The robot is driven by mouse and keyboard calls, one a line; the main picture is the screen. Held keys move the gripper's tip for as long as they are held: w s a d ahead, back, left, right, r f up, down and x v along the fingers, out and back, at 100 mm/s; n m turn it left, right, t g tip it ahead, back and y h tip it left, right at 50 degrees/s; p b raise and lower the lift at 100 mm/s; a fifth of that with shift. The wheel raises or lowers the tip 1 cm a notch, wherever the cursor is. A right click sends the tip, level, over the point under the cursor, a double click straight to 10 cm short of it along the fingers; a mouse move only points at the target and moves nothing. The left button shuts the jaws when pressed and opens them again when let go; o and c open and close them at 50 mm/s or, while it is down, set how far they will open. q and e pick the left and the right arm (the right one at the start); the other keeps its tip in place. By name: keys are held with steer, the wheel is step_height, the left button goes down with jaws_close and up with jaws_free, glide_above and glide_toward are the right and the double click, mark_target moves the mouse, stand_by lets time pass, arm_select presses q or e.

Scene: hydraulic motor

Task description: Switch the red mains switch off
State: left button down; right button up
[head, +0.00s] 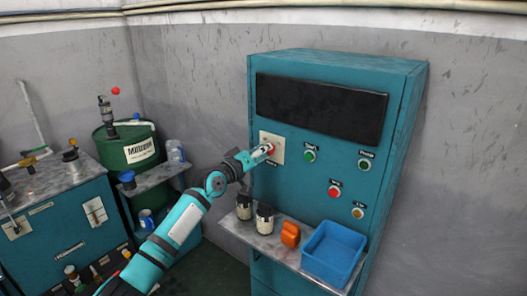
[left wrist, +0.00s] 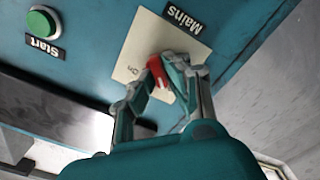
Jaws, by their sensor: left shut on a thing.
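The teal control cabinet (head: 300,190) carries a cream plate (head: 277,138) on its front, labelled Mains in the left wrist view (left wrist: 143,32). The red mains switch (left wrist: 156,70) sits on this plate. My left gripper (head: 267,151) is at the plate, and in the left wrist view its fingers (left wrist: 166,68) are closed on the red switch. The fingers hide part of the switch, so I cannot tell its exact position. A word that looks like "On" shows on the plate beside it. My right gripper is not in view.
A green Start button (left wrist: 43,22) is beside the plate. Other buttons, including a red one (head: 334,191), sit lower right. Below, a shelf (head: 262,241) holds dark jars (head: 264,218), an orange object (head: 290,234) and a blue bin (head: 333,252). A green drum (head: 115,150) stands left.

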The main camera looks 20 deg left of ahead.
arm_select(q)
steer(key=shift+f, duration=0.1)
steer(key=c, duration=1.3)
jaws_free()
steer(key=shift+c, duration=0.2)
steer(key=v, duration=1.2)
